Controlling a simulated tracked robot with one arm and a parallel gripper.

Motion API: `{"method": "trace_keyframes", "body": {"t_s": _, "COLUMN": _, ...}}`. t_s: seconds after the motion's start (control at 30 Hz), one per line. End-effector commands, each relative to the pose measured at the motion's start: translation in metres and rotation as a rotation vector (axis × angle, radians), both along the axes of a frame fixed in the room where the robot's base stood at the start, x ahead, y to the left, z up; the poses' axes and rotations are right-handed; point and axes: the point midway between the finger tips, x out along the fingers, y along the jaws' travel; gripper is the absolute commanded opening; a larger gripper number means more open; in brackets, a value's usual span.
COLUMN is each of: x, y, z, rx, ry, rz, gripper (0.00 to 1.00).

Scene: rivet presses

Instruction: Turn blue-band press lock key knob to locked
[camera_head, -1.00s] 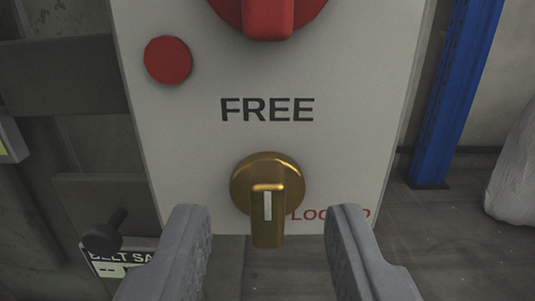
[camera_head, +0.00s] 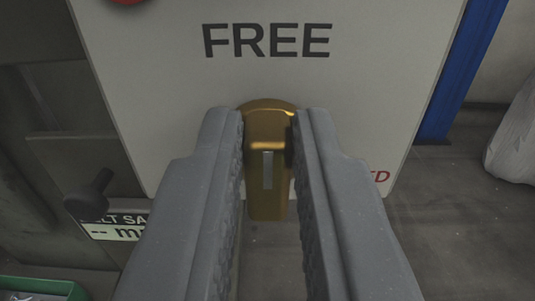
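The brass lock key knob (camera_head: 267,205) sits low on the pale press panel (camera_head: 385,80), its grip upright with a vertical white mark in line with the word FREE (camera_head: 267,40) above it. My gripper (camera_head: 268,125) has one grey finger on each side of the knob's grip, close against it, and looks shut on it. The red word LOCKED (camera_head: 381,177) is right of the knob; only its last letters show past my right finger. Most of the knob's round base is hidden behind the fingers. No blue band shows on the panel here.
A red part (camera_head: 127,1) is cut off at the top edge. A dark peg (camera_head: 90,196) and a label sign (camera_head: 115,226) are at left. A blue post (camera_head: 465,75) and a white sack (camera_head: 517,140) are at right. Open floor (camera_head: 450,230) lies at lower right.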

Motion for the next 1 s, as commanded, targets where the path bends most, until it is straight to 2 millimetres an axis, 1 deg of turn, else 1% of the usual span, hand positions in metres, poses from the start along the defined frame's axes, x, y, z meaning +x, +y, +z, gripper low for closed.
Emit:
{"method": "trace_keyframes", "body": {"t_s": 0.17, "x": 0.0, "y": 0.001, "z": 0.001, "rx": 0.016, "ry": 0.0, "rz": 0.006, "gripper": 0.0}}
{"method": "trace_keyframes", "body": {"t_s": 0.37, "x": 0.0, "y": -0.002, "z": 0.004, "rx": 0.094, "ry": -0.001, "rz": 0.006, "gripper": 0.0}}
{"method": "trace_keyframes", "body": {"t_s": 0.57, "x": 0.0, "y": -0.004, "z": 0.005, "rx": 0.244, "ry": 0.0, "rz": 0.006, "gripper": 0.0}}
{"method": "trace_keyframes", "body": {"t_s": 0.9, "x": 0.001, "y": -0.011, "z": 0.003, "rx": 0.565, "ry": -0.003, "rz": 0.003, "gripper": 0.0}}
{"method": "trace_keyframes", "body": {"t_s": 1.0, "x": 0.0, "y": -0.013, "z": 0.0, "rx": 0.661, "ry": -0.001, "rz": 0.001, "gripper": 0.0}}
